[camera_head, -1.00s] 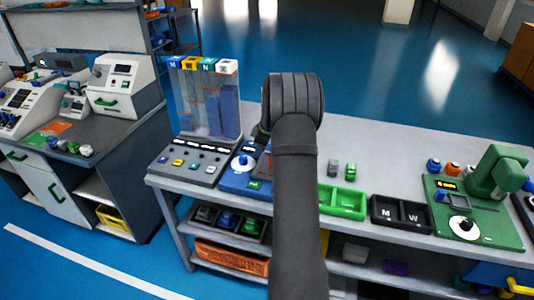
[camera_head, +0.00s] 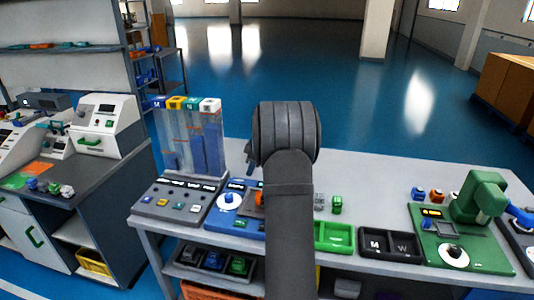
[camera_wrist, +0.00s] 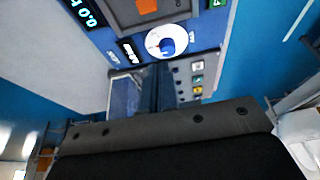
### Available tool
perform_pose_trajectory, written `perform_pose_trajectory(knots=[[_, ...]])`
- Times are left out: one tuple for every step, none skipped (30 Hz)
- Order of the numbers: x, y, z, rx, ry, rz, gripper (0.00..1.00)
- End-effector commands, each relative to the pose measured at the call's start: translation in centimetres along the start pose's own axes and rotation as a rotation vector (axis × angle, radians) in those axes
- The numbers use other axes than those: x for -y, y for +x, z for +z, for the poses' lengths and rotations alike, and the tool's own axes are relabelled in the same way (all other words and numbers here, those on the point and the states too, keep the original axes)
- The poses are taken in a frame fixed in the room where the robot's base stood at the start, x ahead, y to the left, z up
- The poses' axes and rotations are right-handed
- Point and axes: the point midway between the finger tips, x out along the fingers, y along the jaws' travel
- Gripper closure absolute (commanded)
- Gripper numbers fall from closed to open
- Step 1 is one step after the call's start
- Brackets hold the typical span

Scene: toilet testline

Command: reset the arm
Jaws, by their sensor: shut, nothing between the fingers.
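My arm (camera_head: 290,215) rises from the bottom of the head view, in front of the bench, and bends at a thick dark joint (camera_head: 286,133). The arm hides my gripper in that view. In the wrist view the grey edge of my gripper (camera_wrist: 165,128) spans the lower part of the picture, shut and empty. Beyond it and apart from it is a blue device with a white dial (camera_wrist: 166,41) and a digital display (camera_wrist: 90,12). The blue device (camera_head: 228,212) also shows left of my arm in the head view.
A clear tube stand (camera_head: 190,140) with coloured caps stands on the bench's left. Green (camera_head: 334,237) and black (camera_head: 390,243) bins and a green machine (camera_head: 462,248) are on the right. The bench's back right surface (camera_head: 380,170) is largely bare.

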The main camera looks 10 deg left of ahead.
Motion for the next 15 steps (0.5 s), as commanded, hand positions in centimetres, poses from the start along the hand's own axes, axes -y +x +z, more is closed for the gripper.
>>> perform_pose_trajectory(knots=[[0.0, 0.2, 0.0, 0.000, 0.000, -0.001, 1.00], [0.0, 0.4, 0.0, 0.000, 0.000, -0.002, 1.00], [0.0, 0.6, 0.0, 0.000, 0.000, -0.002, 1.00], [0.0, 0.9, 0.0, 0.000, 0.000, -0.002, 1.00], [0.0, 1.2, 0.0, 0.000, 0.000, -0.002, 1.00], [0.0, 1.6, 0.0, 0.000, 0.000, -0.002, 1.00], [0.0, 2.0, 0.0, 0.000, 0.000, -0.003, 1.00], [0.0, 2.4, 0.0, 0.000, 0.000, -0.003, 1.00], [0.1, 3.0, 0.0, 0.000, 0.000, -0.003, 1.00], [0.1, 3.5, 0.0, 0.000, 0.000, -0.003, 1.00], [0.1, 4.0, 0.0, 0.000, 0.000, -0.004, 1.00], [0.1, 4.8, 0.0, 0.001, 0.000, -0.005, 1.00], [0.1, 5.4, 0.0, 0.001, 0.000, -0.004, 1.00], [0.1, 6.0, 0.0, 0.001, 0.000, -0.004, 1.00], [0.1, 6.8, 0.0, 0.001, 0.000, -0.005, 1.00]])
